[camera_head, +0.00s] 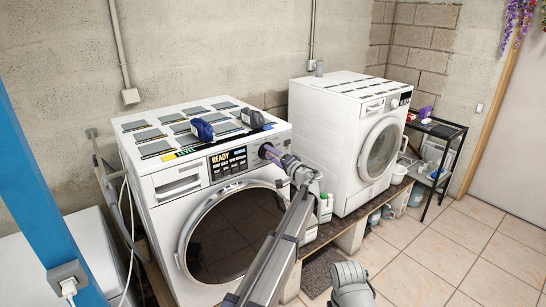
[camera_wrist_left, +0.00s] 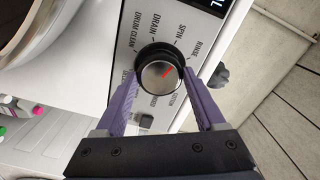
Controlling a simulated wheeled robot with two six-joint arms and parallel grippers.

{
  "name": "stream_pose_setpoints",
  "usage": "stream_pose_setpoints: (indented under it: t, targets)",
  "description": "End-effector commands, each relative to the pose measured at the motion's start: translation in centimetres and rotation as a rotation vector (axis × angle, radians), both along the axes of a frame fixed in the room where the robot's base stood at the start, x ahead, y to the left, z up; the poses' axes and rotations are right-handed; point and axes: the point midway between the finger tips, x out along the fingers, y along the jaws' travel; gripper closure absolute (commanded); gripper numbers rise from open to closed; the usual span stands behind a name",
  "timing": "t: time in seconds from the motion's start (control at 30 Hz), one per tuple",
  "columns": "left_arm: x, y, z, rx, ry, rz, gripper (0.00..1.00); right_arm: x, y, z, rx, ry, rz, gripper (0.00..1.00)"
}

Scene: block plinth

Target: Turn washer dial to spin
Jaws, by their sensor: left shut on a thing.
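The washer (camera_head: 225,195) is white with a dark round door and a lit panel (camera_head: 228,163) reading READY. Its dial (camera_wrist_left: 158,76) is a silver-faced black knob with a red mark. The mark points up and right in the left wrist view, roughly toward the RINSE label; SPIN (camera_wrist_left: 181,29) is printed just left of it. My left gripper (camera_head: 269,152) is at the panel's right end. In the left wrist view its purple fingers (camera_wrist_left: 161,88) stand on both sides of the dial, shut on it. In the head view the gripper mostly hides the dial. My right gripper is not seen.
A second white machine (camera_head: 350,135) stands to the right. White bottles (camera_head: 325,207) stand between the machines. A black shelf (camera_head: 440,150) is at the far right.

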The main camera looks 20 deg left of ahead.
Motion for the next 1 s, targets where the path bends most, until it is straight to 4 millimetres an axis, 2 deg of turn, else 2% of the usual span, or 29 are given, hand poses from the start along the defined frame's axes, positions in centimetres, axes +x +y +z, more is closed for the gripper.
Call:
stream_pose_setpoints:
  t: [0.4,0.97,1.0]
  targets:
    - [-0.14,-0.03,-0.15,-0.113,-0.139,0.001,0.84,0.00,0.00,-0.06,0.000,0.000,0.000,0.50]
    - [-0.16,-0.03,-0.18,-0.130,-0.158,0.002,0.84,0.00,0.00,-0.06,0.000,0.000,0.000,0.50]
    - [-0.16,-0.03,-0.18,-0.130,-0.158,0.002,0.26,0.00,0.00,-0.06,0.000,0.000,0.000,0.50]
